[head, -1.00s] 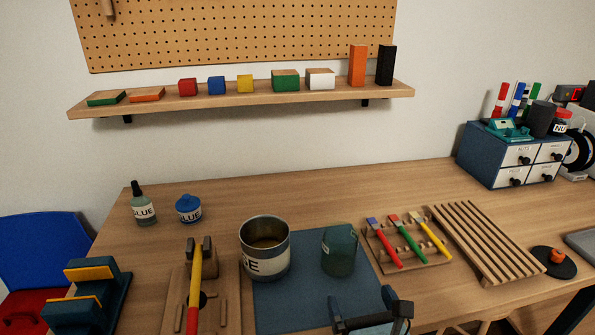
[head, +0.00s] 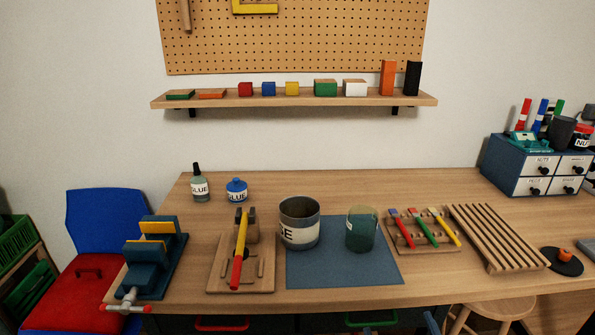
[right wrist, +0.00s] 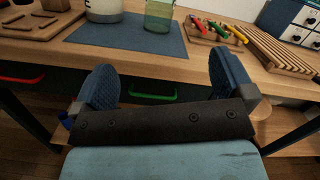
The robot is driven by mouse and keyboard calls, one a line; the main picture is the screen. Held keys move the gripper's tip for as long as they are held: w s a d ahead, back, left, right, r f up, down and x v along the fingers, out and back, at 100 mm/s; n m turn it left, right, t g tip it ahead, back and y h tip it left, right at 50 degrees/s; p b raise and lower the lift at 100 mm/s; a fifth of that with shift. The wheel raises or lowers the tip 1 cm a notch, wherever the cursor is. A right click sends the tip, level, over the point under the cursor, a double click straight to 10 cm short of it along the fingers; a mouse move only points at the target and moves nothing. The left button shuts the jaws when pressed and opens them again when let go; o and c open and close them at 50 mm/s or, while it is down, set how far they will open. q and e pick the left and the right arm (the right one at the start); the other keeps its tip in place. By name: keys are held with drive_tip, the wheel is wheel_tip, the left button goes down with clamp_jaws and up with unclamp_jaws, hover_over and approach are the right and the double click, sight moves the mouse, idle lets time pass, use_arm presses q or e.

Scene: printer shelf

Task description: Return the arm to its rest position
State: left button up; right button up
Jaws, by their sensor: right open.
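My right gripper (right wrist: 160,80) shows in the right wrist view with its two blue padded fingers spread wide and nothing between them. It is in front of and below the front edge of the wooden workbench (head: 460,275), apart from it. In the head view only a small bit of the right gripper (head: 432,322) shows at the bottom edge. My left gripper is in neither current view.
A stool (head: 487,312) stands below the front right.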

drive_tip(key=s+a+f+n+g+y, duration=0.2)
drive_tip(key=s+f+n+y, duration=0.15)
drive_tip(key=n, duration=0.85)
drive_tip(key=s+a+f+n+g+y, duration=0.1)
drive_tip(key=s+a+f+n+y, duration=0.2)
drive_tip(key=n, duration=0.8)
drive_tip(key=s+d+f+n+g+h+p, duration=0.1)
drive_tip(key=s+d+f+n+g+h, duration=0.15)
drive_tip(key=f+n, duration=0.35)
drive_tip(key=s+d+f+n+g+h, duration=0.25)
drive_tip(key=d+f+n, duration=0.2)
drive_tip(key=f, duration=0.25)
use_arm(q)
wheel_tip(320, 180, up, 17)
drive_tip(key=a+p, duration=0.2)
drive_tip(key=p, duration=2)
drive_tip(key=shift+s+f, duration=0.15)
drive_tip(key=shift+s, duration=0.2)
use_arm(e)
wheel_tip(320, 180, up, 16)
drive_tip(key=shift+d+r+n+g, duration=0.2)
drive_tip(key=shift+n+g, duration=0.1)
drive_tip(key=shift+n, duration=0.05)
